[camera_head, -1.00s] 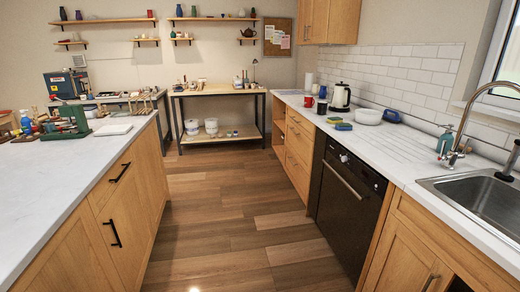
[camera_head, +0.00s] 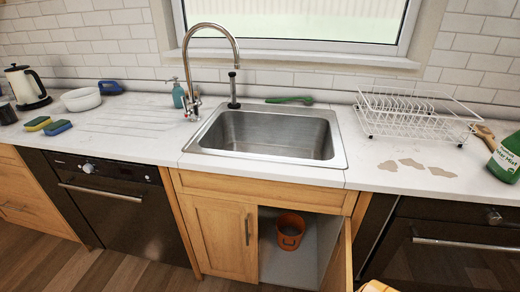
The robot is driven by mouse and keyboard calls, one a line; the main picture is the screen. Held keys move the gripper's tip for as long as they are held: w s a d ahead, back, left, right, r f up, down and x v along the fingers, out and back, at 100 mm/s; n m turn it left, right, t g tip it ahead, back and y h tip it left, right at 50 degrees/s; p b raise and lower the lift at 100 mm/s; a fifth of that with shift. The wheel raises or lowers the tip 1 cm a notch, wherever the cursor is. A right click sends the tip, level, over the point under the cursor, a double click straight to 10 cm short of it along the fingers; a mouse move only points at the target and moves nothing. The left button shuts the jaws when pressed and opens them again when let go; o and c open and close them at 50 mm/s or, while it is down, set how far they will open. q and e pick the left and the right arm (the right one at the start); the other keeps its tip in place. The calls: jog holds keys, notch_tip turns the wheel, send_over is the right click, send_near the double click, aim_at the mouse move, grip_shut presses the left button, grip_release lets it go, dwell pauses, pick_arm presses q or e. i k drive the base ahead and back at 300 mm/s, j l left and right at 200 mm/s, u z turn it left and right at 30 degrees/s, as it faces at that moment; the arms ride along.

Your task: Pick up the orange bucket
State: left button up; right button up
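The orange bucket (camera_head: 290,232) stands inside the cabinet under the sink, seen through the open right side. It looks upright, with its open top showing and a dark mark on its front. The right cabinet door (camera_head: 340,262) is swung open and seen nearly edge-on. The left cabinet door (camera_head: 220,238) is shut. Neither of my grippers is in view.
Above are the sink (camera_head: 270,135) and faucet (camera_head: 212,55). A dish rack (camera_head: 415,108), a green bottle (camera_head: 507,160) and brown stains (camera_head: 413,164) are on the right counter. Sponges (camera_head: 48,125), a white bowl (camera_head: 82,100) and a kettle (camera_head: 25,87) are left. Wooden floor (camera_head: 120,272) shows at lower left.

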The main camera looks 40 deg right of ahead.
aim_at(290, 226)
jog(key=i+l+z, duration=0.55)
jog(key=i, duration=0.2)
jog(key=i+l+z, duration=0.1)
jog(key=i+z, duration=0.15)
jog(key=i, duration=0.15)
jog(key=i+j, duration=0.4)
